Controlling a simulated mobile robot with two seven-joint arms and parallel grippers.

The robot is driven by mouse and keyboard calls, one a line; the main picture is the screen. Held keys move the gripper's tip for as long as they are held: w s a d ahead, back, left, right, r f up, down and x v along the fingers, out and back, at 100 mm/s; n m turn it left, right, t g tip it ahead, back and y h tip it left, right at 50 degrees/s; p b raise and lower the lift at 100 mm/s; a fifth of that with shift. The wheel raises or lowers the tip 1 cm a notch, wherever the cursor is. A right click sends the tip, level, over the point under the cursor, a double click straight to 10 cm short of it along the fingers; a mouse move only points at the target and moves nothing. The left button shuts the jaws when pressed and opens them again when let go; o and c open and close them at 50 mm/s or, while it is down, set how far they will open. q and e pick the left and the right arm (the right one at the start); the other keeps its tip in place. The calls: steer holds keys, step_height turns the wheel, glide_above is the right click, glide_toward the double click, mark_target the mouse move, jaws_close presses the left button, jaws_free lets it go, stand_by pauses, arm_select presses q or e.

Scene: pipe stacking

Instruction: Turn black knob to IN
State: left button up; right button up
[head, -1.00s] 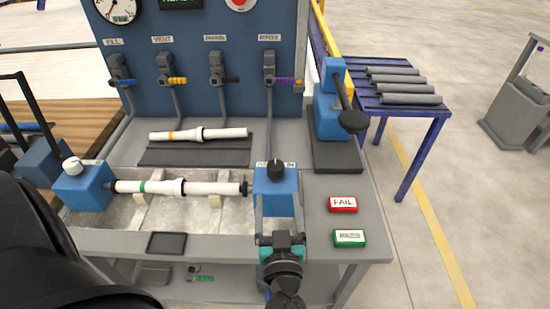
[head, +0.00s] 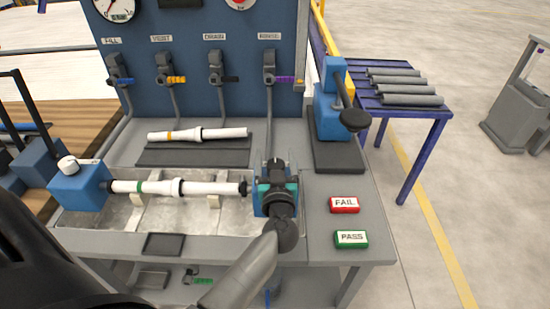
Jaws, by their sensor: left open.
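The black knob (head: 277,164) sits on top of the blue box (head: 259,209) at the right end of the test basin. My left gripper (head: 273,162) is over this box, with its thin fingers pointing away from me and apart, one on each side of the knob. I cannot tell whether they touch it. My gripper body covers most of the box front, and the label beside the knob cannot be read. My right gripper is not in view.
A white pipe assembly (head: 150,188) lies in the basin, its right end close to my gripper. A white knob (head: 68,163) tops the left blue box. The blue press (head: 330,110) stands behind right. The red FAIL button (head: 344,205) and green PASS button (head: 351,239) lie to the right.

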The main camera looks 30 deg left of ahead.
arm_select(q)
jaws_close()
stand_by(0.7)
